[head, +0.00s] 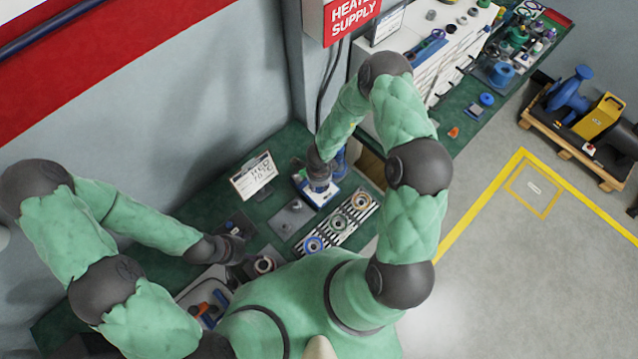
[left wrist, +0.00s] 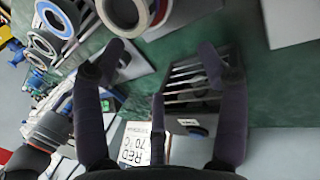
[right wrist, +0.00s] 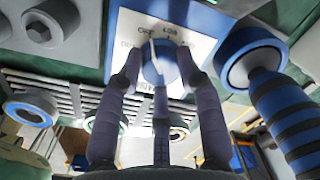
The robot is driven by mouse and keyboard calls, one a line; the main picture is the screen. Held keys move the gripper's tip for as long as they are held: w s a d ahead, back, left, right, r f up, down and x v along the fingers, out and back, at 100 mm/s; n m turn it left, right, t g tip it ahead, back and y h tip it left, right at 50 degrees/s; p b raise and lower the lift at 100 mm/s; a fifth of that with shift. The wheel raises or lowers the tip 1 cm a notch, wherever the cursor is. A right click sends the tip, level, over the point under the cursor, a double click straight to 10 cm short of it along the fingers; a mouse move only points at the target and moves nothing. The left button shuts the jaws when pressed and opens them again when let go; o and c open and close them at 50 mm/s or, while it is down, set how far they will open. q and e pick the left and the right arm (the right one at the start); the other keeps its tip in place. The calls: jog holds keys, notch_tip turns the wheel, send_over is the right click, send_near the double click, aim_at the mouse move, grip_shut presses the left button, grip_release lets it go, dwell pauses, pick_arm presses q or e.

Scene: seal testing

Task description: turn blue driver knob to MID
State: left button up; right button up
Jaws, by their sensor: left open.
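The blue driver knob (right wrist: 163,70) sits on a white dial plate (right wrist: 196,42) with printed labels, in the right wrist view. A white pointer on the knob points up and slightly left, towards a label that looks like OFF; the lettering is partly blurred. My right gripper (right wrist: 159,58) has its fingers close on both sides of the knob, narrowed to about its width. In the head view my right gripper (head: 318,186) covers the knob over the white and blue unit (head: 327,196). My left gripper (head: 240,250) is open and empty; it also shows in the left wrist view (left wrist: 160,48).
A tray of ring seals (head: 338,222) lies right of centre on the green bench. A grey block (head: 291,219) and a sign reading 70 °C (head: 254,176) stand nearby. A blue-rimmed ring (right wrist: 250,56) and a striped blue cylinder (right wrist: 285,110) are close right of the knob.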

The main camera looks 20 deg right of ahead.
jog(key=shift+m, duration=0.3)
jog(key=m, duration=0.4)
jog(key=shift+w+a, duration=0.1)
jog(key=m, duration=0.3)
jog(key=shift+m+p, duration=0.3)
jog(key=m, duration=0.3)
jog(key=shift+w+m, duration=0.1)
jog(key=shift+m, duration=0.2)
jog(key=shift+m+g, duration=0.3)
jog(key=shift+m, duration=1.6)
jog(key=o, duration=1.1)
jog(key=shift+o, duration=0.2)
